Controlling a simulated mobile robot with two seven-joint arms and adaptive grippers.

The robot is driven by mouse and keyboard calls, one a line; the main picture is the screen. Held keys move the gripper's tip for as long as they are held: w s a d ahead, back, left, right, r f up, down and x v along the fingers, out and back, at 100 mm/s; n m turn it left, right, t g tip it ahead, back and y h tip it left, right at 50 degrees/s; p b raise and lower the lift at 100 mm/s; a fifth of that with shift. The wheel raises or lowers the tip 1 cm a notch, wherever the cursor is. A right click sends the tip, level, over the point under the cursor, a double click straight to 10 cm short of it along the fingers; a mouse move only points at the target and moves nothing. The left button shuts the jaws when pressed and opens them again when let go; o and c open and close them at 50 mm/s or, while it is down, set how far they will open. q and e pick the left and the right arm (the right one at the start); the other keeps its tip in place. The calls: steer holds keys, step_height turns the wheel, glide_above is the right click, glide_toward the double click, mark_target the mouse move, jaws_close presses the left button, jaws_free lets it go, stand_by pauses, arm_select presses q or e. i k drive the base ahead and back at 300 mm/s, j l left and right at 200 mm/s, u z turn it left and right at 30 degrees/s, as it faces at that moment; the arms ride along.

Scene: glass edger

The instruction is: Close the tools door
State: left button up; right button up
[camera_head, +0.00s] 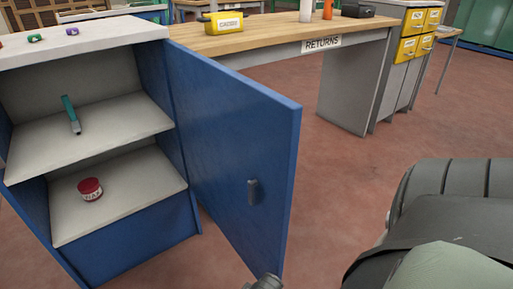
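The blue tools door (232,140) stands wide open on the right side of the blue cabinet (148,245). Its small grey handle (253,191) is on the door face toward me, near the free edge. No gripper touches the handle. A dark link of my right arm fills the lower right corner. A small grey piece at the bottom edge, just below the door's lower corner, looks like part of my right gripper (267,283); its fingers are cut off or hidden. My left gripper is out of the picture.
The open shelves hold a teal-handled tool (71,114) and a red-lidded jar (90,189). A wooden-topped bench (280,36) with a "RETURNS" label stands behind the door. Brown floor (335,170) is clear to the door's right.

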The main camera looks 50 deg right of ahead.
mark_target(235, 129)
steer(key=k+l, duration=0.1)
steer(key=l, duration=0.15)
steer(key=k+l, duration=0.15)
steer(key=l+u, duration=0.1)
steer(key=l, duration=1.1)
